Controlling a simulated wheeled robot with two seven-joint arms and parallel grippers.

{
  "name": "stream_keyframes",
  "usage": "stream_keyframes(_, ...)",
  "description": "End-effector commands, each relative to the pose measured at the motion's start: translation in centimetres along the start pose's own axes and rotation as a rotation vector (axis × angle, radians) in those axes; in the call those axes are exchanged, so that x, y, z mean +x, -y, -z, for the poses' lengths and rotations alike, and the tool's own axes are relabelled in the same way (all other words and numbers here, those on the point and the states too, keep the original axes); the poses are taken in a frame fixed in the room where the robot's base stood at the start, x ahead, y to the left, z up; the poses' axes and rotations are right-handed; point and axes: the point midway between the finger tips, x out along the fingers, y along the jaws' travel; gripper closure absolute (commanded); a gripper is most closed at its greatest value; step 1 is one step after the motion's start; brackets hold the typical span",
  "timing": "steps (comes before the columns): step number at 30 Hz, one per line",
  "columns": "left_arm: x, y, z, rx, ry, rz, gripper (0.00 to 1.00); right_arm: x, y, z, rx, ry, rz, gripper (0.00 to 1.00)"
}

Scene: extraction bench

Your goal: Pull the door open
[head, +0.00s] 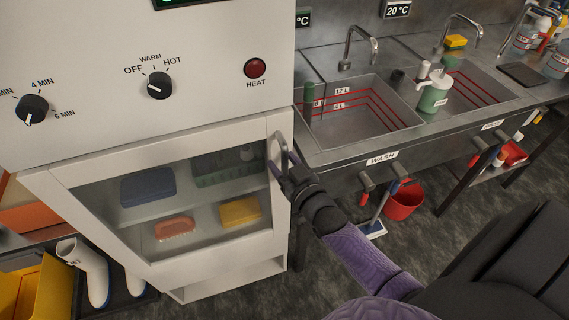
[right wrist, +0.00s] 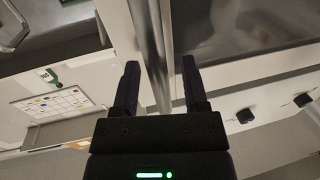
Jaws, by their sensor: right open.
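The door (head: 160,255) is a white frame around a glass pane, low on the white cabinet. I cannot tell whether it sits quite flush. Its metal handle (head: 274,150) is a bar near the door's right edge. My right gripper (head: 284,160) is at the handle, with its fingers partly hidden by the handle and wrist. In the right wrist view the handle (right wrist: 153,60) runs between the two open dark fingers (right wrist: 158,85), with a gap showing on either side. My left gripper is not in view.
Behind the glass are shelves with a blue box (head: 148,187), an orange brush-like item (head: 175,228) and a yellow block (head: 240,211). A steel sink bench (head: 380,160) stands close on the right. White boots (head: 90,270) and a yellow bin (head: 40,290) stand at lower left.

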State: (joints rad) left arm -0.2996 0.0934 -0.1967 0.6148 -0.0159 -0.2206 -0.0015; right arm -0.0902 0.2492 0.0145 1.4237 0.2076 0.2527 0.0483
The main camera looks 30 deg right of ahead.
Motion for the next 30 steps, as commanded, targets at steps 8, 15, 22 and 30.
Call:
stream_keyframes(8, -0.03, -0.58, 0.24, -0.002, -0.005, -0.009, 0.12, -0.05, 0.00, 0.00, 0.000, 0.000, 0.000, 0.75)
stream_keyframes(15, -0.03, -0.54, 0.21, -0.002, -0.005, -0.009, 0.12, -0.06, 0.01, 0.00, 0.000, 0.000, 0.000, 1.00)
stream_keyframes(22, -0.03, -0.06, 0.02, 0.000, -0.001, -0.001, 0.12, -0.07, 0.01, -0.01, 0.000, 0.001, 0.000, 1.00)
stream_keyframes(30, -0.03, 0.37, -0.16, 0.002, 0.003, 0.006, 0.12, -0.07, 0.01, -0.03, 0.000, 0.001, 0.000, 1.00)
